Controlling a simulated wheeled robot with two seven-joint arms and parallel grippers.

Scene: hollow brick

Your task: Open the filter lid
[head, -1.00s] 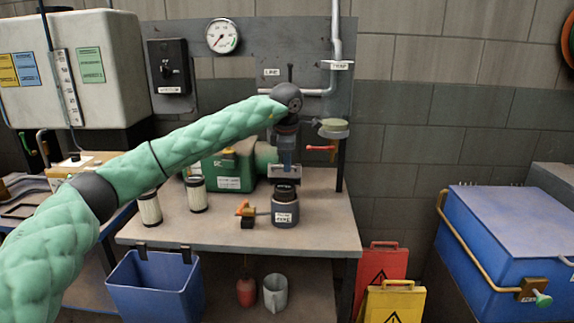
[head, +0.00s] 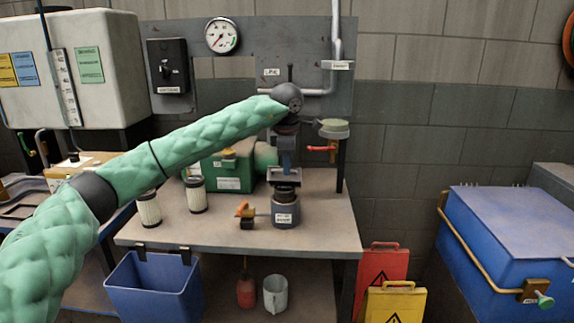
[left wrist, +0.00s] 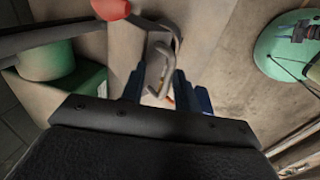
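My left arm reaches in from the left. My right gripper is not in view.
An orange-handled valve (head: 246,212) sits beside the canister. Two pleated cartridges (head: 196,195) and a green box (head: 232,172) stand left and behind. The bench's front right (head: 325,225) is clear.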

